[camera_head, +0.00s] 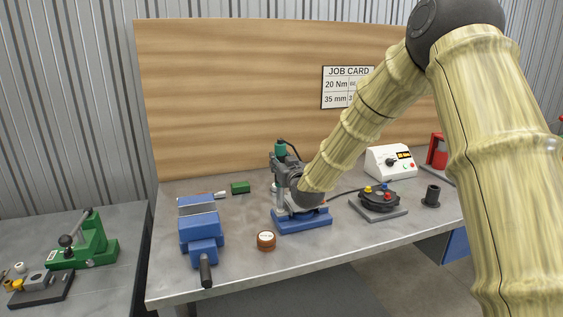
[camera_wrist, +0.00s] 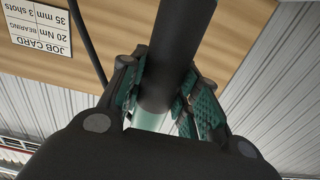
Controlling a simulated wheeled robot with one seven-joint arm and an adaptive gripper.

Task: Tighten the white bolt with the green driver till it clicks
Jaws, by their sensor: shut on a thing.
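The green driver (camera_head: 280,150) stands upright over a blue-based fixture (camera_head: 303,220) in the middle of the bench, with a dark cable at its top. My gripper (camera_head: 281,168) is around the driver's body just below its green top. In the wrist view my gripper (camera_wrist: 165,95) has its teal ribbed pads on both sides of the driver's dark cylindrical body (camera_wrist: 178,50), with a pale green part low between them. The white bolt cannot be made out; my arm and gripper cover much of the fixture, and the driver's tip is hidden.
A blue vise (camera_head: 200,232) stands left, a brown tin (camera_head: 266,241) in front. A green block (camera_head: 240,187) lies behind. Right are a turntable with coloured knobs (camera_head: 379,198), a black cup (camera_head: 431,195), a white control box (camera_head: 390,162) and a red device (camera_head: 437,151).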

